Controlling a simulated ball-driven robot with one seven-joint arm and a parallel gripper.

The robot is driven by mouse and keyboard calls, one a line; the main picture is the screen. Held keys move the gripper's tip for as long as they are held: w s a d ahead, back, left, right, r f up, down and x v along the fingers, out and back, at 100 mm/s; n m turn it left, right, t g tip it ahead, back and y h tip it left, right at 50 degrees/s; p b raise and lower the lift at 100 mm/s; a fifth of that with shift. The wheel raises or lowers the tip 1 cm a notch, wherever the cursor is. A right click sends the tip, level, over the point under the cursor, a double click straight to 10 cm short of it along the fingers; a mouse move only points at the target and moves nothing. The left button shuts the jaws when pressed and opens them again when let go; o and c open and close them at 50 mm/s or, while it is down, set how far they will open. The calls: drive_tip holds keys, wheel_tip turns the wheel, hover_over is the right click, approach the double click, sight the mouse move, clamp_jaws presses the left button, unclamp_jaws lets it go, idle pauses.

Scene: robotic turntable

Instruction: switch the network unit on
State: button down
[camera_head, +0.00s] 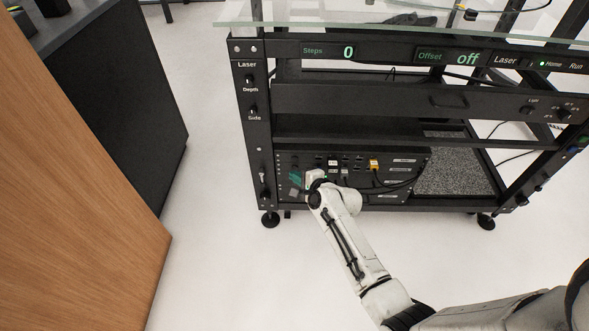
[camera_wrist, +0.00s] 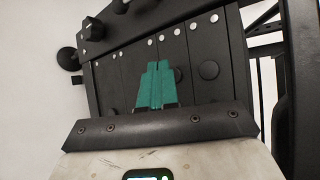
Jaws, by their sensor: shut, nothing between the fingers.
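The network unit (camera_head: 345,163) is a black rack panel low in the cart, with small sockets, a yellow connector and cables on its front. My gripper (camera_head: 295,179), with green fingers, is at the lower left part of this panel. In the wrist view my gripper (camera_wrist: 157,72) has its two green fingers together and empty, in front of a dark panel (camera_wrist: 115,82) with silver screws and round black knobs. I cannot tell whether the fingertips touch the panel. My wrist and arm hide part of the panel's lower edge, and no power switch can be made out clearly.
The cart has a left post (camera_head: 252,130) with Laser knobs and a glass top (camera_head: 330,32). A display bar (camera_head: 390,53) reads Steps 0 and Offset off. A grey textured mat (camera_head: 455,165) lies right of the unit. A wooden panel (camera_head: 75,190) stands left; white floor lies between.

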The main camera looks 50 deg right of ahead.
drive_tip(key=shift+w+d, duration=0.25)
drive_tip(key=shift+d, duration=0.1)
idle(0.6)
drive_tip(key=shift+s+a, duration=0.1)
drive_tip(key=shift+s+a+p, duration=0.45)
drive_tip(key=shift+a+p, duration=0.1)
drive_tip(key=shift+a, duration=0.05)
drive_tip(key=shift+s+a+p, duration=0.95)
drive_tip(key=shift+a, duration=0.25)
drive_tip(key=shift+s+a+p, duration=0.9)
drive_tip(key=shift+a, duration=0.25)
